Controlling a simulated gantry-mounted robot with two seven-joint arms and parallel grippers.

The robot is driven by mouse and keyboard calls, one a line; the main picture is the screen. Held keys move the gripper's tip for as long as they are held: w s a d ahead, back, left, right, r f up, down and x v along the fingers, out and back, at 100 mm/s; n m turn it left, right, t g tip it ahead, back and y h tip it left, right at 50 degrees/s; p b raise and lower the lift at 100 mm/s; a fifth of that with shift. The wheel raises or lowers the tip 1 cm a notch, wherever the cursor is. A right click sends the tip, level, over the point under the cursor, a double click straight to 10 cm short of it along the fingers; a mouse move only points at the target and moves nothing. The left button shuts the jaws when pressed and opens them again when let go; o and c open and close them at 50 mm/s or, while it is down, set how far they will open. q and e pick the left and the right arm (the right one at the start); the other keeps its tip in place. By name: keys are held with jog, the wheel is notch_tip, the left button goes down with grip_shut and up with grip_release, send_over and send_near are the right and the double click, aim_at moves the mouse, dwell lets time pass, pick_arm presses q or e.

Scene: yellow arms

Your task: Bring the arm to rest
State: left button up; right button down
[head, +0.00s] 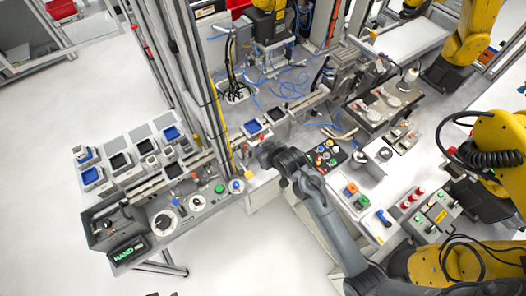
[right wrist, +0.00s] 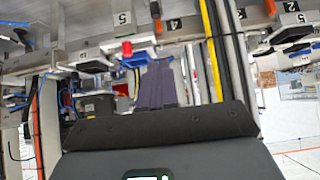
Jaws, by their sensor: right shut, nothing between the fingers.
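My right arm is dark grey and comes in from the bottom right of the head view. It reaches up and left over the walkway side of the work cell. My right gripper (head: 265,152) is at its far end, beside the yellow post and above the bench edge. In the right wrist view the gripper's dark fingers (right wrist: 158,86) are together, with nothing held. The wide dark gripper body fills the bottom of that view. My left gripper is not in view.
A bench at left carries blue bins (head: 93,175), round fixtures (head: 165,222) and a green-lit display (head: 129,250). A button panel (head: 325,154) sits right of my gripper. Yellow robot arms (head: 468,42) stand at right. White floor is open at left.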

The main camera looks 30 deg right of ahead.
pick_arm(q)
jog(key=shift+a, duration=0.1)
pick_arm(e)
jog(key=shift+s, duration=0.1)
dwell(0.3)
jog(key=s+f+g+p, duration=0.3)
jog(key=s+f+p, duration=0.1)
jog(key=s, duration=1.3)
pick_arm(q)
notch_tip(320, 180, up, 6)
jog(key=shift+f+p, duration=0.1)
jog(key=shift+p, duration=0.85)
pick_arm(e)
jog(key=s+d+r+g+h, duration=0.1)
jog(key=s+r+g, duration=0.1)
jog(key=s+r, duration=1)
jog(key=shift+s, duration=0.5)
jog(key=shift+r, duration=0.1)
